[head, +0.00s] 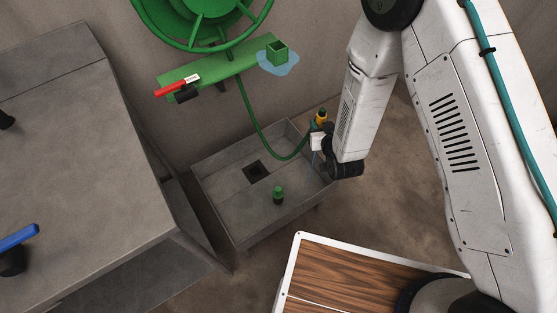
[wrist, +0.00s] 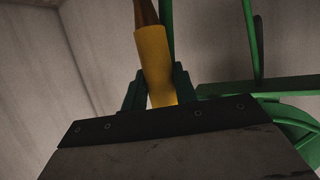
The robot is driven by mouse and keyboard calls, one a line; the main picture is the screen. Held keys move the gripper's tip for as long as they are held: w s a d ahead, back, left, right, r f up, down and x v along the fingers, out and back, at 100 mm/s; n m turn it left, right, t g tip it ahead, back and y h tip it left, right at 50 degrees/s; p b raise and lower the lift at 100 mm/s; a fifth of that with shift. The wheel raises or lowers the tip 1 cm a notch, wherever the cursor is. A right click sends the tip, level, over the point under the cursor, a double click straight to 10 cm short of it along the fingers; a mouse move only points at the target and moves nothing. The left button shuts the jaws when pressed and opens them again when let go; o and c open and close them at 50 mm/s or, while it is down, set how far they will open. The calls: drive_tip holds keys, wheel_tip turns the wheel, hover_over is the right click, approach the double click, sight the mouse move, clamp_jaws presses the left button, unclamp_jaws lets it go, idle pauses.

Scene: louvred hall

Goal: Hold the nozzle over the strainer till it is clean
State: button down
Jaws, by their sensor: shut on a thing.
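My gripper (head: 319,130) is shut on the yellow nozzle (head: 321,115), above the right end of the grey basin. In the wrist view the nozzle (wrist: 153,55) stands between the green fingers of my gripper (wrist: 159,88), with a brown end pointing up the picture. A green hose (head: 257,130) loops from the reel down toward my gripper. A small dark cylinder with a green top (head: 278,194) stands in the basin. A dark square opening (head: 256,172) is in the basin floor. I cannot tell which is the strainer. A faint bluish streak shows below my gripper; I cannot tell if it is water.
The grey basin (head: 222,202) stands by the wall. Above it is a green shelf (head: 225,70) with a red lever (head: 172,88) and a green square cup (head: 277,52) on a bluish patch. A grey bench (head: 90,150) fills the left. A wood-topped surface (head: 350,275) is in front.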

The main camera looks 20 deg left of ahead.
drive_tip(key=s+a+f+n+g+y, duration=0.2)
drive_tip(key=s+a+f+n+y, duration=0.1)
drive_tip(key=s+a+f, duration=0.75)
drive_tip(key=shift+s+f, duration=0.25)
drive_tip(key=shift+f, duration=0.75)
drive_tip(key=shift+s+f, duration=0.25)
drive_tip(key=shift+f, duration=0.75)
